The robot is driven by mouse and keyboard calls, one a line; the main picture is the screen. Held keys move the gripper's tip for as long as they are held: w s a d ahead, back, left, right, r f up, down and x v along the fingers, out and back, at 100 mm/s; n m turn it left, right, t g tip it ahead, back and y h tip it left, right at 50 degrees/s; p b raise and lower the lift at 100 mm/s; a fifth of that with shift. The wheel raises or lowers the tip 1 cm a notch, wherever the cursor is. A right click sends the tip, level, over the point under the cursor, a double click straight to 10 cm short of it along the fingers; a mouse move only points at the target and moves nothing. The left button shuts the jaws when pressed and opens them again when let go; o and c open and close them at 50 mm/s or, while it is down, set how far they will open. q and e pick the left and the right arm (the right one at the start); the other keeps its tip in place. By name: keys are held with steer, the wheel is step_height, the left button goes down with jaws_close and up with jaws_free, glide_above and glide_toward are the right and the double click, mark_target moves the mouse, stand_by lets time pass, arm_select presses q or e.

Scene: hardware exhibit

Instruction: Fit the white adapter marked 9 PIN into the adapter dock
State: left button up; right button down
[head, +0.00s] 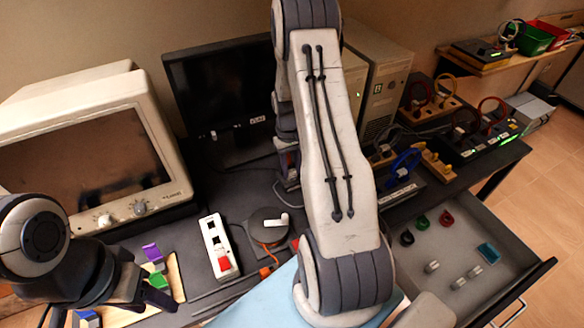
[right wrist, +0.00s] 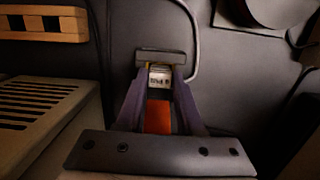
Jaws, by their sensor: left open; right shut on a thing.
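My right gripper (right wrist: 161,80) is shut on a small pale piece with dark marks (right wrist: 160,76), which I take as the white adapter; its lettering is too small to read. An orange-red part (right wrist: 158,116) shows between the fingers. A dark bar (right wrist: 160,57) lies just beyond the fingertips; I cannot tell whether it is the adapter dock or touches the adapter. In the head view the right gripper (head: 289,172) is beside the black monitor's base, partly hidden by my arm. My left gripper (head: 142,298) is open over the front left of the desk.
A beige CRT monitor (head: 90,150) stands left, a black monitor (head: 222,95) behind. A white strip with a red switch (head: 217,247) and a round dark device (head: 268,226) lie on the desk. Beige towers (head: 385,85) stand behind my right arm. An open drawer (head: 490,235) holds small parts.

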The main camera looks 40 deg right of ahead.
jaws_free()
stand_by(0.5)
stand_by(0.3)
steer(key=shift+w+d+r+p, duration=0.1)
steer(key=shift+w+r+p, duration=0.1)
steer(key=shift+r+p, duration=1.55)
steer(key=shift+w+r+p, duration=0.2)
steer(key=shift+r+p, duration=1.1)
steer(key=shift+r, duration=0.7)
